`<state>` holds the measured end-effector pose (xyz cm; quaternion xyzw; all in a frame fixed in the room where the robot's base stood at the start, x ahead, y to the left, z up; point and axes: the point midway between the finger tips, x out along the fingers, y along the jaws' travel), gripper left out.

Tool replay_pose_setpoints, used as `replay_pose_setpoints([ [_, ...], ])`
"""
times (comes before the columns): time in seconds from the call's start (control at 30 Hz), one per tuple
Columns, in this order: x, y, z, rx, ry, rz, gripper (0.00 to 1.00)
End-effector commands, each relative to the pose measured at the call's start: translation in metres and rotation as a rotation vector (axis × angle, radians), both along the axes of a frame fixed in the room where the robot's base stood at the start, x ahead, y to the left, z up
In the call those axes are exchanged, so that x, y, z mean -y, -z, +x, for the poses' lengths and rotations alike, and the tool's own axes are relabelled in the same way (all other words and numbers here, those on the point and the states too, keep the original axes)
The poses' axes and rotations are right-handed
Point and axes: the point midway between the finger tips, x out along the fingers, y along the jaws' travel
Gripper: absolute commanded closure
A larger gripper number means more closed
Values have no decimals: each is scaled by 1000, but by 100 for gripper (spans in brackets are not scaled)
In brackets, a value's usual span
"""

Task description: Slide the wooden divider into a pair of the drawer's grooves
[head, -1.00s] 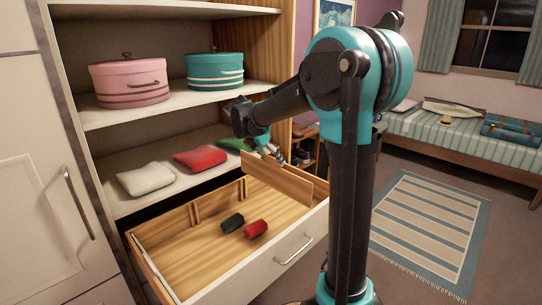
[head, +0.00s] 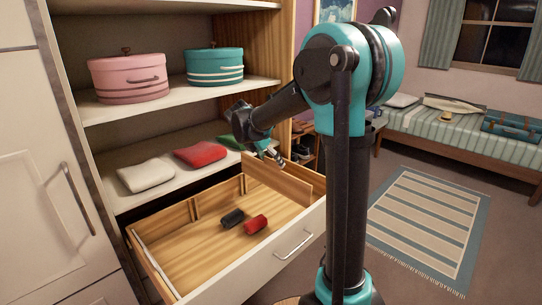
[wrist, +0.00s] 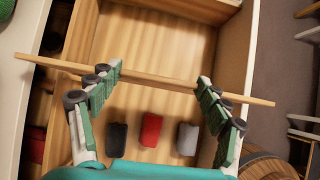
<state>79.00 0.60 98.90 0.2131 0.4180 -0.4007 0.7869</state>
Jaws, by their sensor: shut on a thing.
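My gripper (head: 275,157) is shut on the wooden divider (head: 282,182), a thin light board, at the far right end of the open drawer (head: 165,262). In the wrist view my gripper (wrist: 159,78) has a finger towards each end of the divider (wrist: 150,78). The board lies slightly tilted across the picture, its ends overlapping both drawer walls. Whether its lower edge is in any groove cannot be told. Groove strips (head: 195,210) show on the drawer's back wall; those inside the front wall are hidden in the head view.
A black roll (head: 232,217) and a red roll (head: 256,224) lie on the drawer floor; a grey roll (wrist: 187,139) also shows in the wrist view. Folded cloths (head: 200,154) lie on the shelf just behind the drawer. The drawer's left part is clear.

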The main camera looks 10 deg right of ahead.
Motion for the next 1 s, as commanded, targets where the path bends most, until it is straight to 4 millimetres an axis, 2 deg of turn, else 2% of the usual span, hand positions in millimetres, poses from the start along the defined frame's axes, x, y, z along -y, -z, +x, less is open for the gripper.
replay_pose_setpoints([
  [1.0,0,37,0,0,0,0,78],
])
